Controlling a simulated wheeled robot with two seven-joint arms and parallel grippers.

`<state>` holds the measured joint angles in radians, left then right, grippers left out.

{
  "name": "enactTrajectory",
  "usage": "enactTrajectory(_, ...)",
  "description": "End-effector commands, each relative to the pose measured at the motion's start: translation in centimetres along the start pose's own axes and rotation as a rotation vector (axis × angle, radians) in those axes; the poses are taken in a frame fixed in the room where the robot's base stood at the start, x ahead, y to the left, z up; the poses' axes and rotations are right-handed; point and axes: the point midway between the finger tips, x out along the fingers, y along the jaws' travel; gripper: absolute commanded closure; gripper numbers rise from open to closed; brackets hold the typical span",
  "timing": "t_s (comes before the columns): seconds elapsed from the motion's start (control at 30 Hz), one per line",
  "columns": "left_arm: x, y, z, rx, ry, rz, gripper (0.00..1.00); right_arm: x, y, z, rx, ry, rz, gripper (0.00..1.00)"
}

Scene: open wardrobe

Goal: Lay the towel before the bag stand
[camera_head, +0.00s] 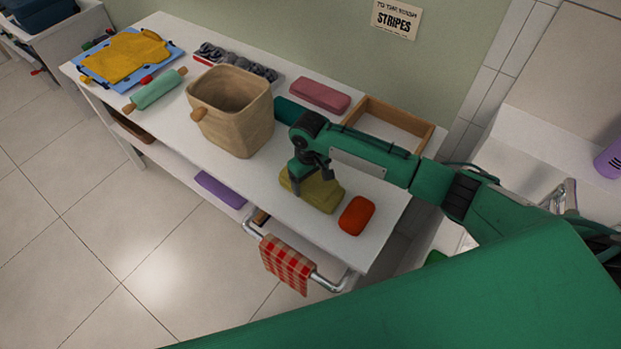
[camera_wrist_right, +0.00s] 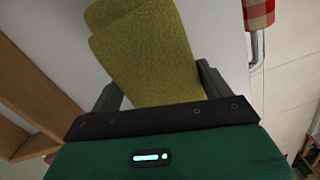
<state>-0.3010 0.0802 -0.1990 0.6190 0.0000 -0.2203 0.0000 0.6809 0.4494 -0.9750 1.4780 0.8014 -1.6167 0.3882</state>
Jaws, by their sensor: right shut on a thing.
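A folded olive towel (camera_head: 325,196) lies on the white table top (camera_head: 285,205), near its front edge. My right gripper (camera_head: 306,186) is over the towel's left part, pointing down. In the wrist view the towel (camera_wrist_right: 145,55) runs between the two fingers of my right gripper (camera_wrist_right: 160,92), which is shut on it. A beige, bag-shaped container (camera_head: 232,135) with an open top stands left of the towel; I cannot tell whether it is the bag stand. My left gripper is not in view.
A red folded piece (camera_head: 357,215) lies right of the towel. Behind are a pink roll (camera_head: 319,95) and an open wooden tray (camera_head: 397,125). A checkered cloth (camera_head: 287,264) hangs on a front rail (camera_head: 328,282). A mint rolling pin (camera_head: 157,89) lies far left.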

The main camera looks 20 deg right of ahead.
Motion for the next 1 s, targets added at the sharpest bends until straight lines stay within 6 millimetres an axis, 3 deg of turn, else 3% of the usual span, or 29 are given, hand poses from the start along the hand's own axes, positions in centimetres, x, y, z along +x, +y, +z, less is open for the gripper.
enactTrajectory(0.33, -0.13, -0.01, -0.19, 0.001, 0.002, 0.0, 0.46, 0.48, -0.01, -0.04, 0.0, 0.001, 0.0, 0.76)
enactTrajectory(0.37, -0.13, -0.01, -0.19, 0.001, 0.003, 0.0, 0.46, 0.5, 0.0, -0.05, 0.0, 0.001, 0.0, 0.18)
enactTrajectory(0.47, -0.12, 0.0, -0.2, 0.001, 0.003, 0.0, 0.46, 0.5, 0.0, -0.05, 0.0, 0.001, 0.0, 0.0)
enactTrajectory(0.6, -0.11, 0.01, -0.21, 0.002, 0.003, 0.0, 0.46, 0.51, 0.0, -0.04, 0.0, 0.001, 0.0, 0.0)
enactTrajectory(0.67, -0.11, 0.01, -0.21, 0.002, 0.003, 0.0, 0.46, 0.56, -0.01, -0.02, 0.0, 0.0, 0.0, 0.05)
enactTrajectory(1.0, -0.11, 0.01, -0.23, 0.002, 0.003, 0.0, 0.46, 0.54, 0.0, -0.02, 0.0, 0.0, 0.0, 0.05)
